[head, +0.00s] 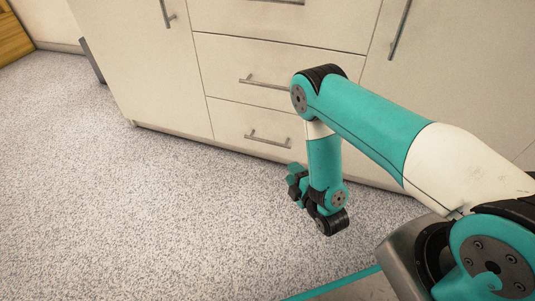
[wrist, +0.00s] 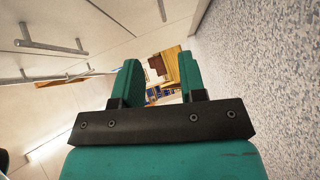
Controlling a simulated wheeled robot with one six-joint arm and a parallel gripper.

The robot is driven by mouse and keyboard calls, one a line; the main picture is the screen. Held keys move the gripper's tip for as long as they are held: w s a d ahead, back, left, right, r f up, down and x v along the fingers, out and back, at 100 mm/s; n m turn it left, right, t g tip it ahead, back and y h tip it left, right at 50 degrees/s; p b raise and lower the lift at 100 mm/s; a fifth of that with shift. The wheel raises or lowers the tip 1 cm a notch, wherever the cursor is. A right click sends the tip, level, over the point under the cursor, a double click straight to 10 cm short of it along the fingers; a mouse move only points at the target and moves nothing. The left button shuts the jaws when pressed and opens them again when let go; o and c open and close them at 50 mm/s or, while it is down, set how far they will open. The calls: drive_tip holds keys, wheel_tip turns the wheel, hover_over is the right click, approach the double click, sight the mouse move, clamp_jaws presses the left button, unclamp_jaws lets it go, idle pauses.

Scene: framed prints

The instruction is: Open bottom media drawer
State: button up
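The bottom drawer (head: 235,123) is shut in the white cabinet front, low near the floor in the head view. Its bar handle (head: 267,139) is horizontal and unobstructed; part of the drawer's right side is behind my arm. My gripper (head: 294,181) is low over the floor, below and right of that handle in the picture, apart from it. In the wrist view my gripper (wrist: 160,80) has its two teal fingers spread with nothing between them.
The drawer above (head: 225,65) is shut, with its own bar handle (head: 265,82). Cabinet doors with upright handles (head: 400,30) stand on both sides. The speckled floor (head: 110,210) is clear at the left. Wooden furniture (head: 12,38) stands far left.

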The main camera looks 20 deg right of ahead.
drive_tip(key=b, duration=0.8)
approach(265, 130)
drive_tip(key=w+a+f, duration=0.2)
drive_tip(key=w+f, duration=0.1)
drive_tip(key=w, duration=0.1)
drive_tip(key=shift+w+a+r+b, duration=0.1)
drive_tip(key=shift+w+a+b, duration=0.05)
drive_tip(key=shift+w+b, duration=0.2)
clamp_jaws()
